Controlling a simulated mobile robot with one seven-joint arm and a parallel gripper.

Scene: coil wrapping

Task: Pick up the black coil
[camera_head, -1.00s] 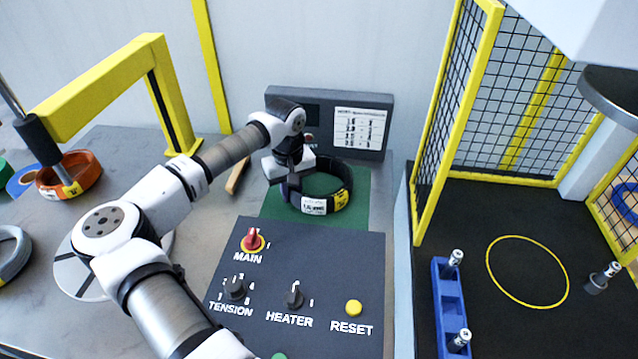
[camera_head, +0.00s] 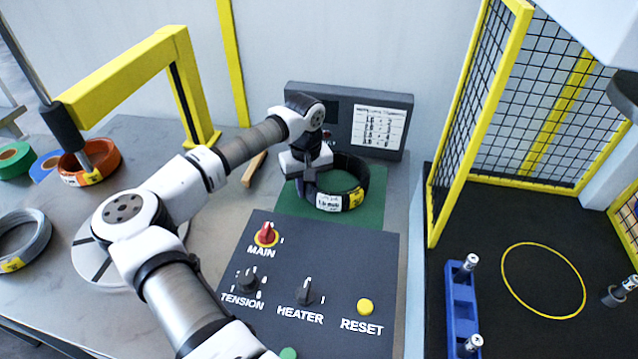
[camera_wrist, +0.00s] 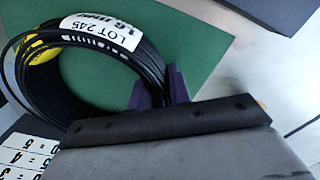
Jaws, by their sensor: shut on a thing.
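The black coil (camera_head: 354,183) has a white label and a yellow label. It is over the green mat (camera_head: 372,216) behind the control panel; I cannot tell whether it touches the mat. My gripper (camera_head: 308,186) points down at the coil's left side and is shut on its wound ring. In the wrist view, the purple fingers (camera_wrist: 156,86) are at the right side of the black coil (camera_wrist: 97,68), whose white label reads "LOT 245". The finger tips are partly hidden by the coil and the gripper body.
The control panel (camera_head: 320,260) with knobs stands in front of the mat, and a dark sign box (camera_head: 337,115) behind it. A yellow mesh fence (camera_head: 480,110) is at right. An orange coil (camera_head: 90,165) and a grey coil (camera_head: 22,238) lie at left.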

